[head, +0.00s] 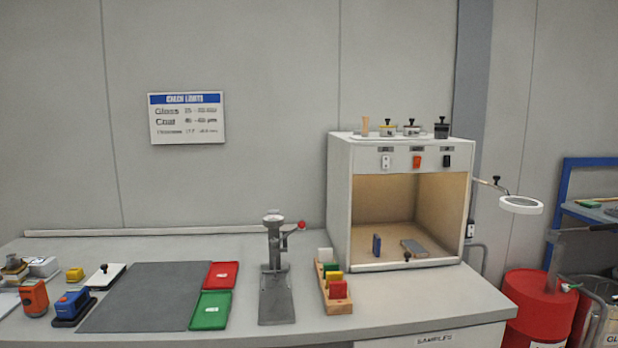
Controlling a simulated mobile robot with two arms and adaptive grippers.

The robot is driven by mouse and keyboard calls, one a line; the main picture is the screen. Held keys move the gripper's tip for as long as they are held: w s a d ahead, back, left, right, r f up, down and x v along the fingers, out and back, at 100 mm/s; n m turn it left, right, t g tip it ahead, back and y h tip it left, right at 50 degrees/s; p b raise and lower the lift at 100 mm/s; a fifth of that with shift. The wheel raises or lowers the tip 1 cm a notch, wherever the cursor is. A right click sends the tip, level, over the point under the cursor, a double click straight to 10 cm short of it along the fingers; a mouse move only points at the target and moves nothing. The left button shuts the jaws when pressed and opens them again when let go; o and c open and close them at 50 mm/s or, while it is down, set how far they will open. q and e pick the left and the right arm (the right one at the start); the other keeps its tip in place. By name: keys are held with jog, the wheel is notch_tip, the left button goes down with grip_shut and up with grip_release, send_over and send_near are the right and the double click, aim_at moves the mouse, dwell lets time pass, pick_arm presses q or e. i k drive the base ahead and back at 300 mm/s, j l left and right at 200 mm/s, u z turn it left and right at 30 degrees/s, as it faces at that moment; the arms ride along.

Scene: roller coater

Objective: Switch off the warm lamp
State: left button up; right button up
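A white light booth (340,200) stands on the right part of the bench, its open front facing me. Its inside (385,200) looks warm and yellowish. Three rocker switches sit in a row on its top front panel: a white one (385,161), an orange one (416,161) and a black one (446,160). Small dark labels above them are too small to read, so I cannot tell which switch belongs to the warm lamp. Neither of my grippers is in view.
Small panels (413,248) lie or stand inside the booth, and cups (411,129) stand on top. A ring magnifier (521,205) juts out at its right. A grey press (275,285) and a wooden rack (338,305) stand in front on the left. A red drum (540,305) stands at right.

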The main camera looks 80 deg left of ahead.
aim_at(417, 160)
jog(key=u, duration=2.25)
